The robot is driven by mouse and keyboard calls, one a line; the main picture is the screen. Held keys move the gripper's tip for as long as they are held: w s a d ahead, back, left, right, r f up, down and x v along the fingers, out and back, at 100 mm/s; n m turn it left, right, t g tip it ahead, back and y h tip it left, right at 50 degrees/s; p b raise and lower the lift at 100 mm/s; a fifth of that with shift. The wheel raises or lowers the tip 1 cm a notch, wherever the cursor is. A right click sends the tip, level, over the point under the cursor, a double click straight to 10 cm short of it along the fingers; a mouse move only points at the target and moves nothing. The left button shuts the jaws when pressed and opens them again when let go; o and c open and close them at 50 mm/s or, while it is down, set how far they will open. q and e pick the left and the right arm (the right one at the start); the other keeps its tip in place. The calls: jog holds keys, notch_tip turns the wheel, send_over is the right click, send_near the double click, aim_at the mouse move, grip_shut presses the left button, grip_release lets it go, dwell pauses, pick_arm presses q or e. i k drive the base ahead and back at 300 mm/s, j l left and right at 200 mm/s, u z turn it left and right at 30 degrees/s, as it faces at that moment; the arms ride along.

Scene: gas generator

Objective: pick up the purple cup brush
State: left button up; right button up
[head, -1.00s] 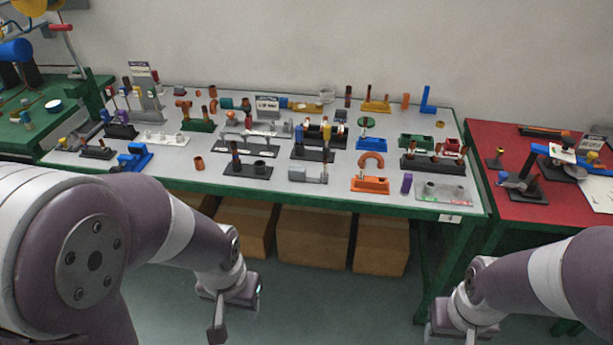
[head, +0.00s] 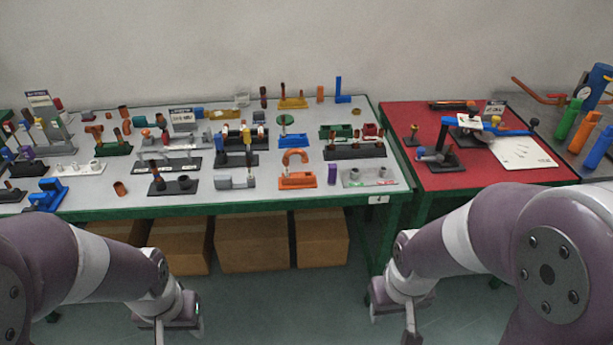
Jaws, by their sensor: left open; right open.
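A small upright purple piece (head: 332,174) stands near the front right of the grey-topped table (head: 222,197), between an orange block and a clear plate. Another small purple piece (head: 27,153) shows in a dark rack at the far left. I cannot tell from their shapes which is the cup brush. My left gripper (head: 179,324) is low in front of the table, below its top, open and empty. My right gripper (head: 394,314) is also low in front of the table, open and empty, below and right of the nearer purple piece.
Many small parts and racks crowd the table. The orange block (head: 297,181) and clear plate (head: 368,177) flank the purple piece. A red table (head: 480,180) with tools stands at the right. Cardboard boxes (head: 252,245) sit under the green table frame.

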aim_at(332, 167)
jog(key=i+j, duration=0.25)
jog(key=i, duration=0.15)
jog(key=i+j, duration=0.25)
jog(key=i, duration=0.15)
jog(key=i+j, duration=0.2)
jog(key=i, duration=0.2)
